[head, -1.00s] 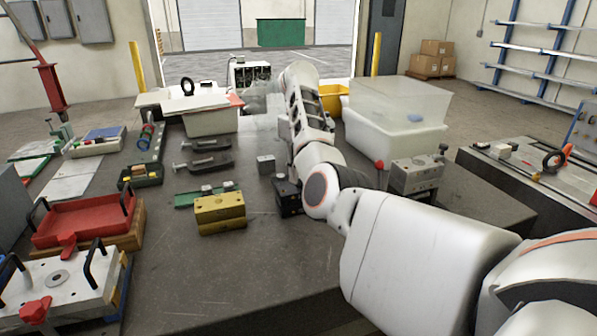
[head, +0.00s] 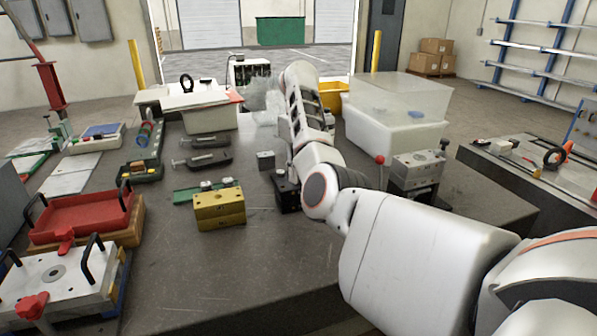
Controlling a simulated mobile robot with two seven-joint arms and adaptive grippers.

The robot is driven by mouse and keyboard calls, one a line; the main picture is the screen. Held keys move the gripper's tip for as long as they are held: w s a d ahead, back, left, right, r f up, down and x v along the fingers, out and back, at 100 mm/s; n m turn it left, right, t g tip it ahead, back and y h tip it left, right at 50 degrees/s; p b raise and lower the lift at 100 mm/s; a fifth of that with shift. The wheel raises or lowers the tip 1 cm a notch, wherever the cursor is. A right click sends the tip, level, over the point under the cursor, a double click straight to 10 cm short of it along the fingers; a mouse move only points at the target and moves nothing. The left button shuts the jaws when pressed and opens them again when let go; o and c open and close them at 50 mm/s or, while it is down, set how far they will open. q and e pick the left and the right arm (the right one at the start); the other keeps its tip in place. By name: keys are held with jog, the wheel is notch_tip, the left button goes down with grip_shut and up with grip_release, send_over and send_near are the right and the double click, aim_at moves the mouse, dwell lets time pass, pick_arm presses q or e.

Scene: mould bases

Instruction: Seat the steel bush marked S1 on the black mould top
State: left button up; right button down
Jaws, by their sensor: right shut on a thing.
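The black mould block (head: 288,194) stands on the bench in the middle, and its right side is hidden by my right arm. My right arm comes in from the right and reaches away over the bench. My right gripper is almost wholly hidden behind this arm near the black block. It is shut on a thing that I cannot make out. I cannot tell whether that thing touches the block. I can read no S1 mark on any part. A small grey steel block (head: 266,160) stands behind and left of the black block. My left gripper is not in view.
A yellow mould block (head: 219,210) stands left of the black one, before a green strip (head: 187,196). A steel mould block (head: 417,168) stands right of my arm, near a red-knobbed lever (head: 380,159). A red tray (head: 83,215) is at left. The front middle bench is clear.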

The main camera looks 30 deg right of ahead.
aim_at(299, 176)
jog(key=c, duration=1.8)
grip_release()
jog(key=shift+o, duration=0.2)
notch_tip(299, 176, up, 12)
